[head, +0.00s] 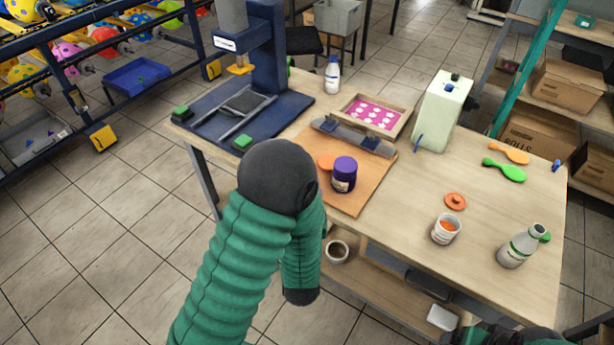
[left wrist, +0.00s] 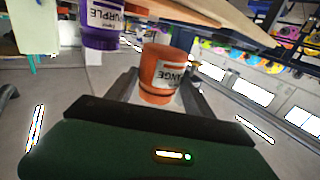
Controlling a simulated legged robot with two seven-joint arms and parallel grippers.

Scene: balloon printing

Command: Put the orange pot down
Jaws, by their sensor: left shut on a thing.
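The orange pot (left wrist: 160,72), with a pale label, is between the two dark fingers of my left gripper (left wrist: 158,88) in the left wrist view, which is upside down. The gripper is shut on the pot. In the head view, an orange round top (head: 325,162) shows beside the purple pot (head: 344,174), and my left arm hides the gripper. The purple pot also shows in the left wrist view (left wrist: 101,25), next to the orange pot and apart from it. I cannot tell whether the orange pot touches the board.
The wooden board (head: 352,203) lies on the table (head: 400,230). A blue press (head: 270,55) stands at the left, a pink-patterned frame (head: 372,113) behind the board. An open cup (head: 446,230), orange lid (head: 455,201) and bottle (head: 522,247) stand right. Bare tabletop lies between.

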